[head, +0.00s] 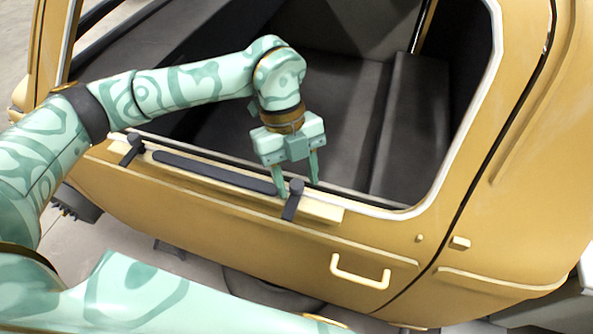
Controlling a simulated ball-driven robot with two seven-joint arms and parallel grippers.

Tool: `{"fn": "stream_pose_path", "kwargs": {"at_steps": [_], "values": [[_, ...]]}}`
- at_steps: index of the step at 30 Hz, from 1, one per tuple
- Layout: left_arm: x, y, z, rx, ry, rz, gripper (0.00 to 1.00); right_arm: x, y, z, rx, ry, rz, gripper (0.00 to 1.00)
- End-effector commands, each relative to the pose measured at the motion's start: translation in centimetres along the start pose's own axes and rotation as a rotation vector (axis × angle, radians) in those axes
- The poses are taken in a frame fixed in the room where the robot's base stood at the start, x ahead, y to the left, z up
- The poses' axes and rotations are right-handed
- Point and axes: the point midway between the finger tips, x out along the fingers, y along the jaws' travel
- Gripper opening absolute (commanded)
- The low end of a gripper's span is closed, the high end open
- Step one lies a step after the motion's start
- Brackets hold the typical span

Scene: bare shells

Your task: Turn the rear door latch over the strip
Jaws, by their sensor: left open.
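The rear door latch (291,208) is a small dark lever with a round head, at the right end of the dark strip (213,172). It points down across the pale ledge on the tan door, beside the strip's end rather than along it. My left gripper (298,187) is open and points down at this latch. Its two fingertips show on either side of the latch head; I cannot tell whether they touch it. A second dark latch (129,151) sits at the strip's left end, also pointing down. My right gripper is not in view.
The strip lies on a pale ledge (325,211) below the open window. Behind it is the dark cabin with a seat (412,125). A pale door handle (360,278) sticks out lower right. The window frame (465,135) rises right of my gripper.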

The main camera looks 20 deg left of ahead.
Motion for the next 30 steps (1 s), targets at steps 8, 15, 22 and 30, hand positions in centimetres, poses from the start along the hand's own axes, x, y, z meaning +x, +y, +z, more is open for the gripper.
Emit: {"fn": "stream_pose_path", "kwargs": {"at_steps": [8,15,22,30], "values": [[0.0,0.0,0.0,-0.001,0.0,0.0,0.11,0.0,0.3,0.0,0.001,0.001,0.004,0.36],[0.0,0.0,0.0,0.004,0.0,0.002,0.02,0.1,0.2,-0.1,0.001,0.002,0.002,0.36],[0.0,-0.1,0.1,0.061,0.0,0.025,0.02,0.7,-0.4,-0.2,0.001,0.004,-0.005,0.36],[0.1,-0.2,0.1,0.24,-0.002,0.099,0.02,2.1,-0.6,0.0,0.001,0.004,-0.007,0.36]]}}
